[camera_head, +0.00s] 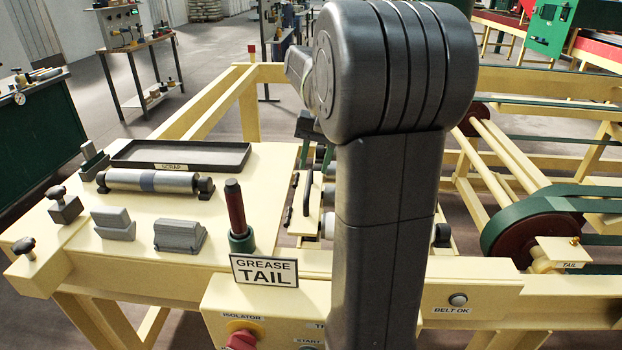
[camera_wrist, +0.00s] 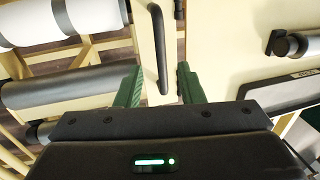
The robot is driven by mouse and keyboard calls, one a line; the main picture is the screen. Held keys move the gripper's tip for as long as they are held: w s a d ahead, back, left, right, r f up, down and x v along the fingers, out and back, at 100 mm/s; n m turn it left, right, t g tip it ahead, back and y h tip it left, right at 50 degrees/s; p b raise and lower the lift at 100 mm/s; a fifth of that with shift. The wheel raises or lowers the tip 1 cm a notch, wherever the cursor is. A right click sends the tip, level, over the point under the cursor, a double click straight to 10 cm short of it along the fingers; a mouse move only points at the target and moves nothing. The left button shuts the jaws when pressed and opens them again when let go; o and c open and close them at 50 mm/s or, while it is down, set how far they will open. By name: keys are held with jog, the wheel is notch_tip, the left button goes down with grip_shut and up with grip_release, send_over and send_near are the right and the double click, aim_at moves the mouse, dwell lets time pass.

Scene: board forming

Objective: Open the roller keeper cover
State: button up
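The roller keeper cover (camera_head: 300,222) looks like a narrow cream plate with an upright dark bar handle (camera_head: 308,192). It lies at the right edge of the cream bench, beside the rollers. In the wrist view the cover (camera_wrist: 147,35) shows with its black handle (camera_wrist: 158,45). My gripper (camera_wrist: 159,80) is open, its two green fingers on either side of the handle's near end, with gaps to both. In the head view my gripper (camera_head: 315,150) is just above and behind the handle, partly hidden by my arm. Whether the fingers reach down to handle height is unclear.
Rollers (camera_wrist: 65,90) lie left of the cover in the wrist view. On the bench are a scrap tray (camera_head: 180,155), a loose roller (camera_head: 150,181), grey blocks (camera_head: 180,235) and a grease tool (camera_head: 237,215) standing near the cover. My arm hides much of the frame.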

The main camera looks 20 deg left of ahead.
aim_at(309, 184)
jog(key=f, duration=0.2)
jog(key=a+f, duration=0.1)
jog(key=f, duration=0.2)
jog(key=shift+s, duration=0.15)
grip_shut()
